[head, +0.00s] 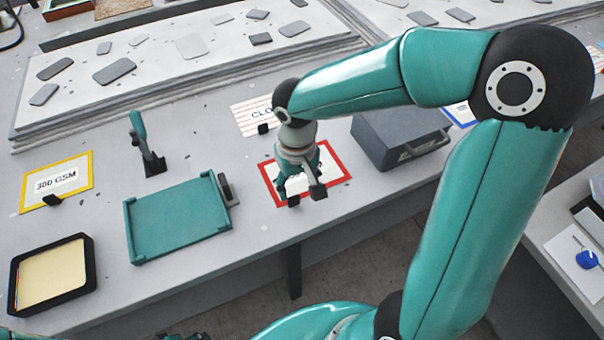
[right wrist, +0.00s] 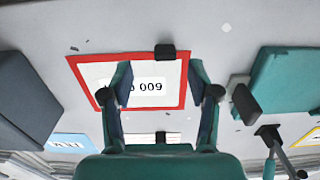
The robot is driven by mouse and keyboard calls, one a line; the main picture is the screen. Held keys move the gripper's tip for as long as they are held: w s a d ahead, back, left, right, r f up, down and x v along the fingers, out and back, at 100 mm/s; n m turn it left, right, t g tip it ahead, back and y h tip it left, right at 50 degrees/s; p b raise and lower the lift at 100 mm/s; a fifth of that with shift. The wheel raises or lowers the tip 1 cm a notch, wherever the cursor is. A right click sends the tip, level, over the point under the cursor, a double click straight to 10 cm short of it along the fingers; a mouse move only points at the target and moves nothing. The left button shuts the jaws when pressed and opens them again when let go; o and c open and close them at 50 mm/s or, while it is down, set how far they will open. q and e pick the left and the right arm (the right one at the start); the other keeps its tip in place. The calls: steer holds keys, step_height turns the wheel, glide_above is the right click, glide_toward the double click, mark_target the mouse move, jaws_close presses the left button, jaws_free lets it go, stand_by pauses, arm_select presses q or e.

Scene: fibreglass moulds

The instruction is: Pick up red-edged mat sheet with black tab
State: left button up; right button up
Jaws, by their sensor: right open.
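The red-edged mat sheet (head: 330,163) lies flat on the grey table, left of the dark grey box. My right gripper (head: 302,188) is over it and hides much of its print in the head view. In the right wrist view the sheet (right wrist: 148,68) shows a white face, a red border and part of an upside-down "600" label. Its black tab (right wrist: 165,51) sits on one edge, beyond the fingertips. My right gripper (right wrist: 160,93) is open with nothing between its fingers. I cannot tell the height of the fingertips above the sheet.
The dark grey box (head: 395,140) stands just right of the sheet. A teal tray (head: 178,222) and a teal-handled clamp (head: 145,145) are to the left. A yellow-edged sheet (head: 60,180) and a black-framed tray (head: 90,270) lie farther left. A striped sheet (head: 245,118) lies behind.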

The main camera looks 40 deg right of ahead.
mark_target(294, 198)
steer(key=shift+w+a+f, duration=0.15)
steer(key=shift+w+f, duration=0.05)
steer(key=shift+f, duration=1.35)
steer(key=shift+w+a+f, duration=0.1)
steer(key=shift+w+f, duration=0.05)
steer(key=shift+f, duration=1.35)
jaws_close()
